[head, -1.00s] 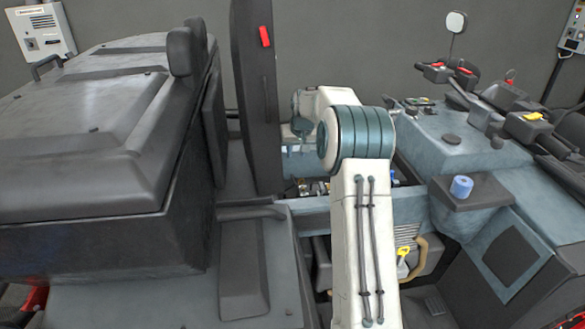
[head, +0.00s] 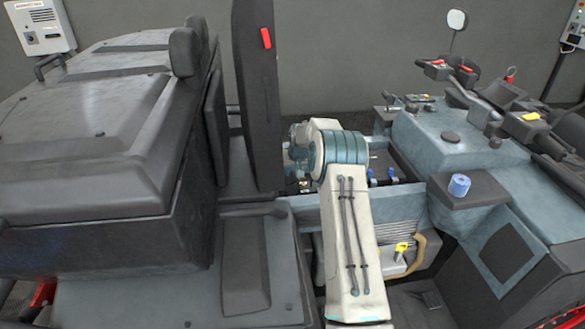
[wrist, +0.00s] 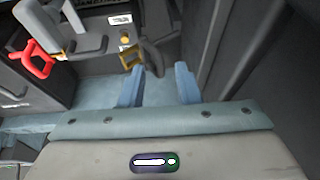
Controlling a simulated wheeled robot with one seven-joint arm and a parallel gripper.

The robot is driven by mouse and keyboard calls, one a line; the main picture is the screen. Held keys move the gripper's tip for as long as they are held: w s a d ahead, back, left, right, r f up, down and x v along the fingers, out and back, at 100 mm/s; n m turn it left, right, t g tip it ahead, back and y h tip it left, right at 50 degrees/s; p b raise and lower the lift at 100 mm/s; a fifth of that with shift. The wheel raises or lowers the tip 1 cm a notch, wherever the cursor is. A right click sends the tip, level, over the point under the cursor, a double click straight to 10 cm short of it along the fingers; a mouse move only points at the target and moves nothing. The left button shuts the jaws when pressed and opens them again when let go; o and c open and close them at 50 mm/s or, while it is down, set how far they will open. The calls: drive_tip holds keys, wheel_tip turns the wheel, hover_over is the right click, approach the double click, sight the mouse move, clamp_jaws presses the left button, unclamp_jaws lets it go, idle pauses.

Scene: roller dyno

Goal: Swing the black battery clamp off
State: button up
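In the wrist view my gripper (wrist: 159,84) is open, its two blue fingers apart with nothing between them. A dark shape (wrist: 156,55) lies just beyond the fingertips; it may be the black battery clamp, but I cannot tell for sure. A yellow-brown loop (wrist: 131,56) sits just left of it, apart from the fingers. In the head view my arm covers the gripper, and I cannot make out the clamp there.
A red loop handle (wrist: 38,60) is at the wrist view's left, beside a grey bracket. In the head view a tall black panel (head: 256,95) stands left of my arm. A yellow handle (head: 402,247) and a ledge with a blue roll (head: 459,185) are to the right.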

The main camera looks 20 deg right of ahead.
clamp_jaws()
drive_tip(key=shift+a, duration=0.1)
drive_tip(key=shift+a+r+b, duration=0.15)
drive_tip(key=shift+a+b, duration=0.35)
drive_tip(key=shift+b, duration=0.1)
unclamp_jaws()
drive_tip(key=shift+w+a, duration=0.1)
